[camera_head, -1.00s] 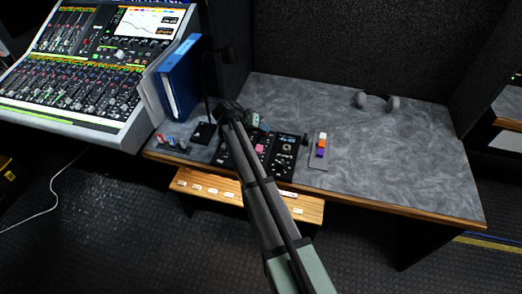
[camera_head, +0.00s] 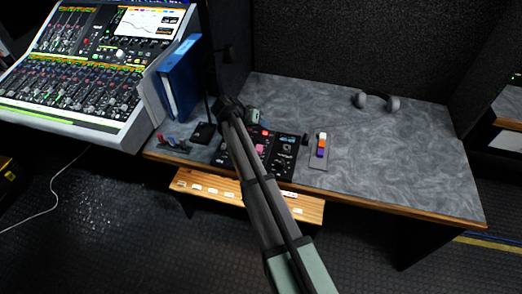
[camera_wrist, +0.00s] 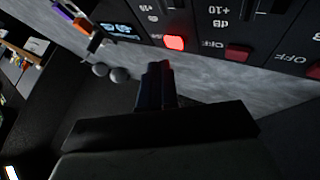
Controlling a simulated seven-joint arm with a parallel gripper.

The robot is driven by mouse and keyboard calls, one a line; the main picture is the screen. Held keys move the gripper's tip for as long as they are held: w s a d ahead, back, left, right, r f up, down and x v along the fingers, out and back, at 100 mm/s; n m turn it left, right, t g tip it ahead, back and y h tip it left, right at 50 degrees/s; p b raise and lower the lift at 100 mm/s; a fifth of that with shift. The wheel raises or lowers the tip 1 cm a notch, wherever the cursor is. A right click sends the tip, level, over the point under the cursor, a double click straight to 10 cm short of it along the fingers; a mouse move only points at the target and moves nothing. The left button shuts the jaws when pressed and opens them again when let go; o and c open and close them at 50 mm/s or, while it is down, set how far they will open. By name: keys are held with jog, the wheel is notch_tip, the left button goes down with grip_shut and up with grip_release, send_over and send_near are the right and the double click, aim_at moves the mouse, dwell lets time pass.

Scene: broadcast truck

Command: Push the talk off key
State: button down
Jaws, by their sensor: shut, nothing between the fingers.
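A lit red key (camera_wrist: 174,42) glows on the black panel in the wrist view. It also shows as a red light in the head view (camera_head: 265,132). An unlit red key (camera_wrist: 238,52) sits to its right, with an upside-down "OFF" label between them. I cannot read which key is marked talk. My gripper (camera_wrist: 158,67) is shut and empty, its tips just below the lit key in the picture and seemingly apart from it.
The black panel (camera_head: 285,160) lies on a grey desk (camera_head: 400,150), partly hidden by my arm. A small block with coloured keys (camera_head: 321,146) is to its right, headphones (camera_head: 376,101) behind. Blue binders (camera_head: 181,80) and a mixing console (camera_head: 75,95) stand left. The desk's right side is clear.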

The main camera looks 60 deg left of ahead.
aim_at(263, 133)
jog(key=shift+r, duration=0.15)
jog(key=shift+r, duration=2.85)
